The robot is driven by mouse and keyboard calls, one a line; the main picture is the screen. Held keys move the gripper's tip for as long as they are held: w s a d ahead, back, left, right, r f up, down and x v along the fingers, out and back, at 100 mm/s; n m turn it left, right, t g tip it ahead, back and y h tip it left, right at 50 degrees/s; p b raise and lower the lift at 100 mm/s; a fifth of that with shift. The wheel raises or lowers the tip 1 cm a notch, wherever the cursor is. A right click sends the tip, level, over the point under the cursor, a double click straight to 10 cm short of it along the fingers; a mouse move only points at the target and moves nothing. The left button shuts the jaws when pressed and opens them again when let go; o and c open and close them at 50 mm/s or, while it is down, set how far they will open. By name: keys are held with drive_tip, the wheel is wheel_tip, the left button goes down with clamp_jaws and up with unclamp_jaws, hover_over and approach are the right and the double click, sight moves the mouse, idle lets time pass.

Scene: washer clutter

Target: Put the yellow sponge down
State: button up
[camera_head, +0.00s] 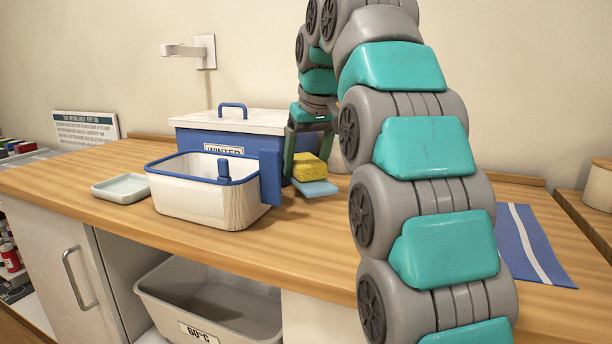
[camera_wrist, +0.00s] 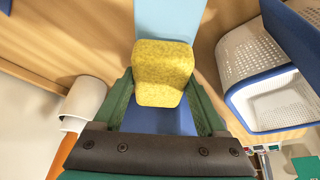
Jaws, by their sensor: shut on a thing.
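The yellow sponge (camera_head: 310,167) is a small block near the middle of the wooden counter. It also shows in the wrist view (camera_wrist: 163,66), upper middle. My gripper (camera_head: 303,162) points down at it from above, and its two dark green fingers stand either side of the sponge in the wrist view (camera_wrist: 162,92). The gripper is shut on the sponge. A flat light blue piece (camera_head: 317,188) lies directly below the sponge; it shows in the wrist view (camera_wrist: 168,18) too. I cannot tell whether the sponge touches it.
A white basket (camera_head: 195,205) with a blue rim stands left of the sponge, before a blue box (camera_head: 195,143) with a white lid. A pale dish (camera_head: 121,188) is farther left. A striped blue cloth (camera_head: 530,245) lies right. A white cylinder (camera_wrist: 86,98) stands near the wall.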

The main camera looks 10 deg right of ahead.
sight(306, 178)
drive_tip(key=shift+f, duration=1.5)
drive_tip(key=shift+f, duration=0.2)
drive_tip(key=o, duration=1.1)
drive_tip(key=shift+r, duration=0.1)
